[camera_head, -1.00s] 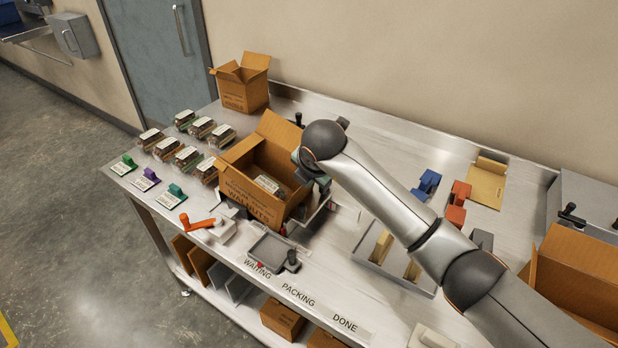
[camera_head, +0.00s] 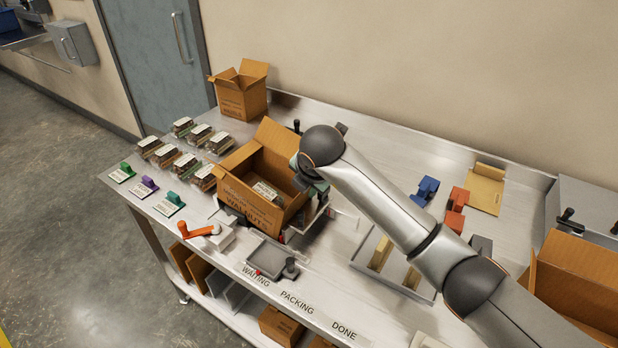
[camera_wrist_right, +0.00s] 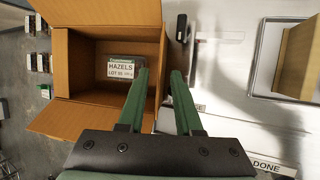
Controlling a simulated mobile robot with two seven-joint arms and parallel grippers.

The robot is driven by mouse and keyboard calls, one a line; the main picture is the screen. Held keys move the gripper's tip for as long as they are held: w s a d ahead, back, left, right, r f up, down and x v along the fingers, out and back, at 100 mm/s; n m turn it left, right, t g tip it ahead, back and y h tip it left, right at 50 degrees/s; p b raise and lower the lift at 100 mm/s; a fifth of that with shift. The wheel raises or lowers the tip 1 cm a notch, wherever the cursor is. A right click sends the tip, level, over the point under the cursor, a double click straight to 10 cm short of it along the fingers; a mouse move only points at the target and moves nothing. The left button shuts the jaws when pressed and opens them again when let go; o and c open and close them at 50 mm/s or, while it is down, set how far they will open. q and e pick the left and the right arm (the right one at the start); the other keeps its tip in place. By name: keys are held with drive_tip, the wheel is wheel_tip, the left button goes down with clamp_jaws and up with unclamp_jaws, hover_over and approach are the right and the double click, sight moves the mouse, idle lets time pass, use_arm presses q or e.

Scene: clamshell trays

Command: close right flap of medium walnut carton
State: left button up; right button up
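The walnut carton (camera_head: 246,206) stands open on the bench, with its printed side facing the front. One flap (camera_head: 278,142) stands up at its back. A tray labelled HAZELS (camera_wrist_right: 121,69) lies inside the carton. My right gripper (camera_wrist_right: 160,71) is at the carton's right side, with its green fingers apart. In the right wrist view, one finger overlaps the carton's inside and the other lies just beyond its right edge. I cannot tell whether they touch it. The right flap is not clearly visible; my wrist hides that side in the head view. My left gripper is out of view.
Several clear trays (camera_head: 185,165) and green and purple label stands (camera_head: 147,186) are left of the carton. A smaller open carton (camera_head: 241,98) stands behind. An orange-handled device (camera_head: 200,230) and a grey tray (camera_head: 268,257) are in front. Another open carton (camera_head: 580,282) is far right.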

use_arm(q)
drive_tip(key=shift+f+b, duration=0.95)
use_arm(e)
drive_tip(key=v, duration=1.2)
drive_tip(key=shift+d, duration=0.1)
